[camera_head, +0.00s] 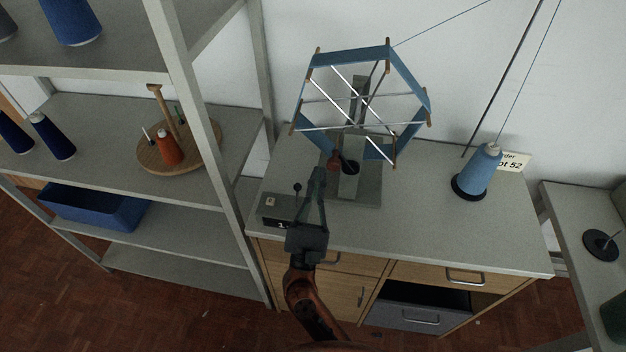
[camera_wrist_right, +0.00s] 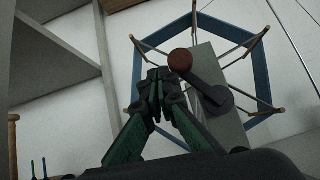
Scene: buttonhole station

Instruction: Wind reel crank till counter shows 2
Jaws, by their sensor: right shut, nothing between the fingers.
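The blue hexagonal reel (camera_head: 360,100) stands on its grey stand (camera_head: 362,185) on the cabinet top. Its crank knob (camera_head: 334,160) is reddish brown; in the right wrist view the crank knob (camera_wrist_right: 181,61) sits on a dark crank arm (camera_wrist_right: 207,90). My right gripper (camera_head: 318,172) is shut and empty, its tips just beside the knob in the picture; I cannot tell whether they touch. It also shows in the right wrist view (camera_wrist_right: 157,82). The dark counter box (camera_head: 277,222) is partly hidden by my gripper; a 1 shows on it. My left gripper is not in view.
A blue thread cone (camera_head: 480,168) stands at the right of the cabinet top (camera_head: 420,225), with a label card (camera_head: 513,162) behind it. A grey shelf post (camera_head: 195,110) rises at the left. A drawer (camera_head: 415,305) stands open below.

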